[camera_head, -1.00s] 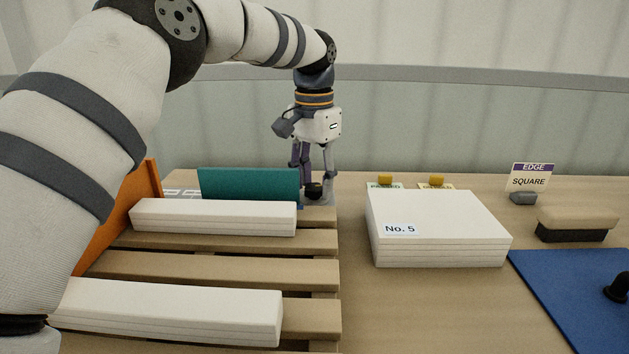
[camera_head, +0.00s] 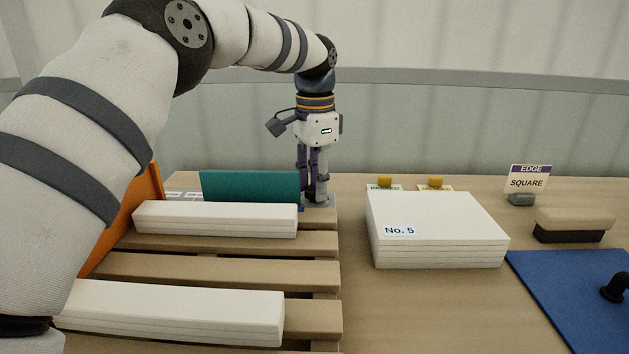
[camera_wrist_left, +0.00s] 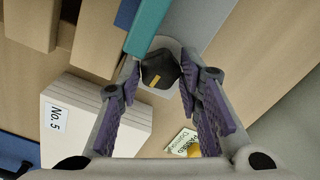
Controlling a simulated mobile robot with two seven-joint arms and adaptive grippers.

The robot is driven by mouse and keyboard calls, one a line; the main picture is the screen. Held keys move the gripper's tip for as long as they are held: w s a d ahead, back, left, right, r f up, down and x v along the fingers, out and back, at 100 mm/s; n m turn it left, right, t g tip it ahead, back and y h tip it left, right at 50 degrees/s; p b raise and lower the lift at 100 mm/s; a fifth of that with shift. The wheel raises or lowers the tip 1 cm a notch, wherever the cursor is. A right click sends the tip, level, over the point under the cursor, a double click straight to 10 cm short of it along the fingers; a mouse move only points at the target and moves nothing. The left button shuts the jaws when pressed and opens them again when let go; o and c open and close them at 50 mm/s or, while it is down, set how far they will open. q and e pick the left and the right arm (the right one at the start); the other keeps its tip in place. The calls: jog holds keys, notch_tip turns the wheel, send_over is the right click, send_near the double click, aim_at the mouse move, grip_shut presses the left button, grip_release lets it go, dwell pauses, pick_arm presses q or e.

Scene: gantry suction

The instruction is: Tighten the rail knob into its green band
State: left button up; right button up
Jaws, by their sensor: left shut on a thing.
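The rail knob (camera_wrist_left: 159,70) is black and many-sided with a yellow mark on top, seen in the left wrist view. My left gripper (camera_wrist_left: 162,72) is shut on the knob, one finger on each side. I cannot make out a green band at the knob. My right gripper is not in view.
The teal rail (camera_head: 250,187) stands behind a slatted pallet (camera_head: 200,270) bearing white stacks (camera_head: 215,218). A white "No. 5" stack (camera_head: 440,225), an "EDGE SQUARE" sign (camera_head: 527,178), a brush-like block (camera_head: 575,225) and a blue mat (camera_head: 570,290) lie right. Open table lies between pallet and stack.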

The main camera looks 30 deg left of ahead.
pick_arm(q)
jog(key=shift+s+f+m, duration=0.1)
jog(key=shift+m, duration=0.7)
jog(key=o, duration=1.2)
jog(key=shift+c, duration=0.2)
notch_tip(320, 180, up, 8)
jog(key=shift+f, duration=0.25)
